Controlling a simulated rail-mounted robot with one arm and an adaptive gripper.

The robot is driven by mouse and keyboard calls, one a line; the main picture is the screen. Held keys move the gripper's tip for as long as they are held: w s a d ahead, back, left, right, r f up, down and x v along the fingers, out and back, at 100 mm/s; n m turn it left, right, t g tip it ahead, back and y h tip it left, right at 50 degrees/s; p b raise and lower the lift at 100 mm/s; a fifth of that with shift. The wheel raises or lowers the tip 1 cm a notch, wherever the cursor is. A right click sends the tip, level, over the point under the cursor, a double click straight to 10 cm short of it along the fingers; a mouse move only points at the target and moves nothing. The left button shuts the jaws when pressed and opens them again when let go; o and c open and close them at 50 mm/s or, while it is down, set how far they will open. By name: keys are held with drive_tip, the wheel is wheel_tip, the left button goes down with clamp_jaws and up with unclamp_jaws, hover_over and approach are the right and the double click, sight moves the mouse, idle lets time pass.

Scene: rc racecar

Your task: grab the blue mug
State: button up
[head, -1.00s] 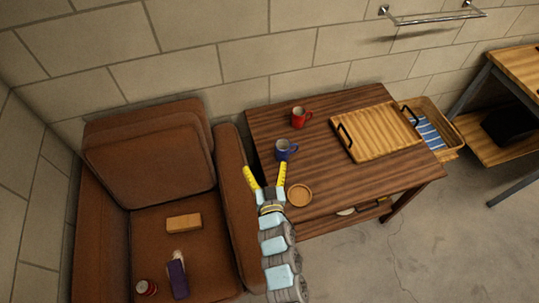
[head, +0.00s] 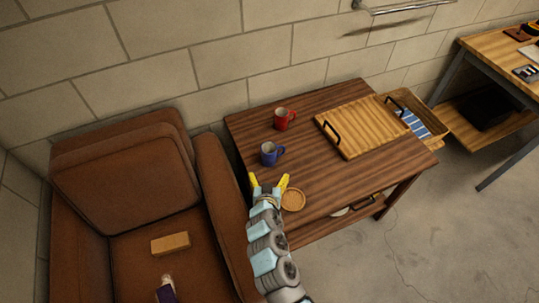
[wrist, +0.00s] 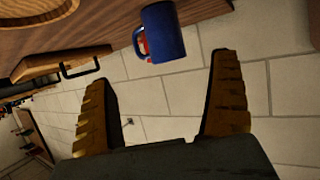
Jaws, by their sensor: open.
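The blue mug (head: 268,154) stands upright on the brown wooden table (head: 305,170), near its left edge, with its handle to the right. In the wrist view the blue mug (wrist: 163,34) is at the top, just left of centre, beyond the fingertips. My gripper (head: 269,181) is open and empty, on the near side of the blue mug and apart from it. Its two yellow fingers also show spread in the wrist view (wrist: 163,72). A red mug (head: 283,119) stands behind the blue one; in the wrist view it is mostly hidden by the blue mug.
A round wooden coaster (head: 293,200) lies right of my gripper. A wooden tray (head: 362,128) with black handles covers the table's right part. A brown armchair (head: 212,190) stands close on the left. A towel bar (head: 410,7) is on the block wall behind.

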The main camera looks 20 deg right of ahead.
sight(269, 158)
drive_tip(key=shift+x, duration=5.1)
drive_tip(key=shift+w+d, duration=0.1)
drive_tip(key=shift+w, duration=0.9)
drive_tip(key=shift+w+d+f, duration=0.25)
drive_tip(key=shift+w+f, duration=0.05)
drive_tip(key=shift+w, duration=0.15)
drive_tip(key=shift+w+d, duration=0.1)
drive_tip(key=shift+w, duration=0.35)
drive_tip(key=shift+w+d+f, duration=0.1)
drive_tip(key=shift+f, duration=0.15)
drive_tip(key=c, duration=1.4)
